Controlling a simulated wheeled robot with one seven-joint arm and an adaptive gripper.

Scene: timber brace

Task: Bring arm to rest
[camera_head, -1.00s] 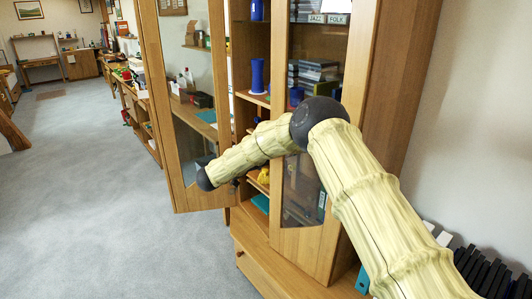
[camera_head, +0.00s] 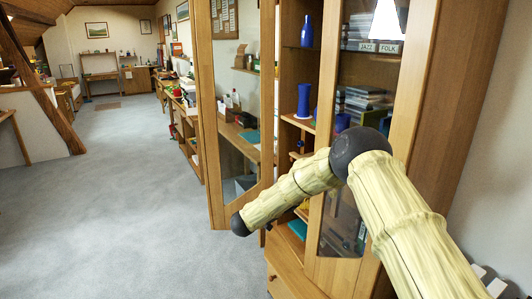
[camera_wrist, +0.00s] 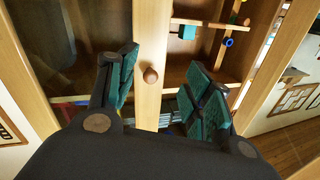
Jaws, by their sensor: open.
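My arm reaches in from the lower right of the head view. Its elbow (camera_head: 360,155) is bent, and the forearm (camera_head: 290,193) points down and left in front of the cabinet. The jaws are mostly hidden there behind the wrist. In the wrist view my gripper (camera_wrist: 163,65) is open, with its green-padded fingers spread and nothing held. A round wooden knob (camera_wrist: 150,75) on an upright wooden strip (camera_wrist: 152,40) shows between the fingers, seemingly beyond them; I cannot tell how far.
The cabinet's left glass door (camera_head: 237,110) stands open; its right glass door (camera_head: 370,100) looks closed. Shelves hold a blue vase (camera_head: 304,100) and other items. A drawer front (camera_head: 290,278) is below. Carpeted floor (camera_head: 110,210) is clear at left.

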